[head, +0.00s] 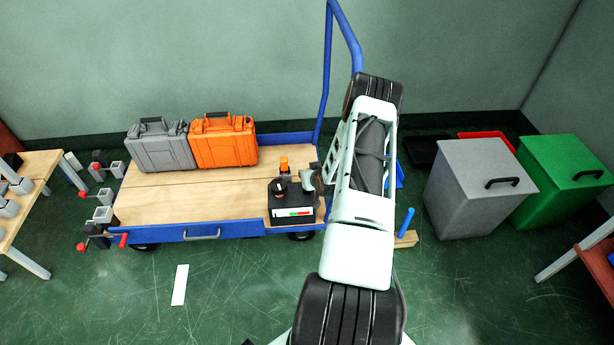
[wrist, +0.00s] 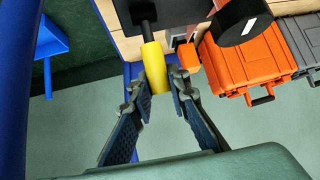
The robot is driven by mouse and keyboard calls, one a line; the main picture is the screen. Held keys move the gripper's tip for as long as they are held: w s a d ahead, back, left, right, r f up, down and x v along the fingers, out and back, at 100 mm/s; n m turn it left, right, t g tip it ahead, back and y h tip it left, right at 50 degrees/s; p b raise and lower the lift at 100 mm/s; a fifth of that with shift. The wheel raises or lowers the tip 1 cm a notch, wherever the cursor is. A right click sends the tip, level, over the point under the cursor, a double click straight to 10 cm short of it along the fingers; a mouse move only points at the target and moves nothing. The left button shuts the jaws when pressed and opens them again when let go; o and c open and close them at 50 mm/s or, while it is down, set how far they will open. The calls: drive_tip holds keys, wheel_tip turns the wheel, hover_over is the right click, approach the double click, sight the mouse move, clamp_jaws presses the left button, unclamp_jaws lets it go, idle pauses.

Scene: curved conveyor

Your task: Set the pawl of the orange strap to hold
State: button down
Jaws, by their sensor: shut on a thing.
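In the wrist view my gripper (wrist: 157,82) is shut on a yellow grip (wrist: 153,66) at the end of a black rod (wrist: 148,27). The rod runs to a dark box (wrist: 180,12) at the top of the picture. My gripper (head: 316,181) is at the box's right side there; my arm hides the grip. I cannot make out the pawl or the orange strap for certain.
A small orange block (head: 284,163) sits behind the box. A grey case (head: 161,148) and an orange case (head: 224,143) stand on the wooden cart deck (head: 185,200). The blue cart handle (head: 327,70) rises beside my arm. Grey and green bins (head: 470,195) are at right.

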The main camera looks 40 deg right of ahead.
drive_tip(key=shift+w+d+f+g+y+b, duration=0.2)
drive_tip(key=shift+w+d+g+y+b, duration=0.2)
drive_tip(key=shift+w+g, duration=0.25)
drive_tip(key=shift+g, duration=0.25)
drive_tip(key=c, duration=1.8)
unclamp_jaws()
drive_tip(key=shift+s, duration=0.1)
drive_tip(key=v, duration=1.2)
drive_tip(key=shift+f, duration=0.1)
drive_tip(key=shift+d, duration=0.1)
